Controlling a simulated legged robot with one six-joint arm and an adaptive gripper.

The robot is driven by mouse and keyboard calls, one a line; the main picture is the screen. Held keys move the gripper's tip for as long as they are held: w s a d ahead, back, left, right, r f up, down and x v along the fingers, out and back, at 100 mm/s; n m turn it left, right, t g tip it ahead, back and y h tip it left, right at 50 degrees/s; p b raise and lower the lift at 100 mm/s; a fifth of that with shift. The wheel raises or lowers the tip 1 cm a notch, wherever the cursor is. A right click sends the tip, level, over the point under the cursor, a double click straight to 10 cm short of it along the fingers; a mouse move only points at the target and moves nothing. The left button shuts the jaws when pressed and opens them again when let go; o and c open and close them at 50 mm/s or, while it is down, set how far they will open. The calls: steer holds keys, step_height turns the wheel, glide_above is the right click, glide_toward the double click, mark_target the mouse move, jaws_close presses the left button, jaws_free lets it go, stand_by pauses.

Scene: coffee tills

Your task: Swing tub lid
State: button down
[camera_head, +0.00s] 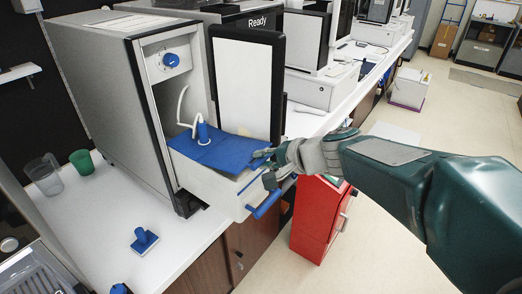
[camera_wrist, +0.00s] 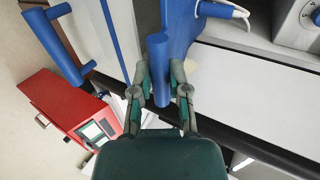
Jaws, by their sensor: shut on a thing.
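A blue lid (camera_head: 215,150) lies over the top of a white tub (camera_head: 215,188) that sticks out of the front of a grey machine. A blue knob (camera_head: 203,132) with a white tube stands on the lid. My gripper (camera_head: 268,166) is at the lid's right edge. In the wrist view, my gripper (camera_wrist: 168,92) is shut on a blue lid handle (camera_wrist: 158,58) at the edge of the lid (camera_wrist: 178,30). The fingers hide part of the handle. A separate blue bar handle (camera_head: 266,203) is on the tub's front, below my gripper; it also shows in the wrist view (camera_wrist: 52,45).
The grey machine (camera_head: 105,95) stands behind the tub, and a black-framed white panel (camera_head: 245,80) rises close by on its right. A red cabinet (camera_head: 316,215) stands on the floor below my arm. Cups and a blue-knobbed piece (camera_head: 144,240) are on the white counter.

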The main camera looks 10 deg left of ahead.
steer(key=shift+d+f, duration=0.2)
steer(key=shift+f, duration=1.1)
steer(key=c, duration=1)
jaws_free()
steer(key=shift+f, duration=0.2)
steer(key=o, duration=0.5)
steer(key=shift+c, duration=0.2)
steer(key=v, duration=1.2)
steer(key=s+d+f+n+h, duration=0.2)
steer(key=s+d+h, duration=0.3)
steer(key=s+d, duration=0.3)
steer(key=s+d+f+n+t+h, duration=0.1)
steer(key=s+d+f+h, duration=0.3)
steer(key=d, duration=0.5)
steer(key=s+n+h, duration=0.1)
steer(key=s+h, duration=0.1)
steer(key=s, duration=0.1)
steer(key=shift+s+n, duration=0.3)
steer(key=shift+s, duration=0.1)
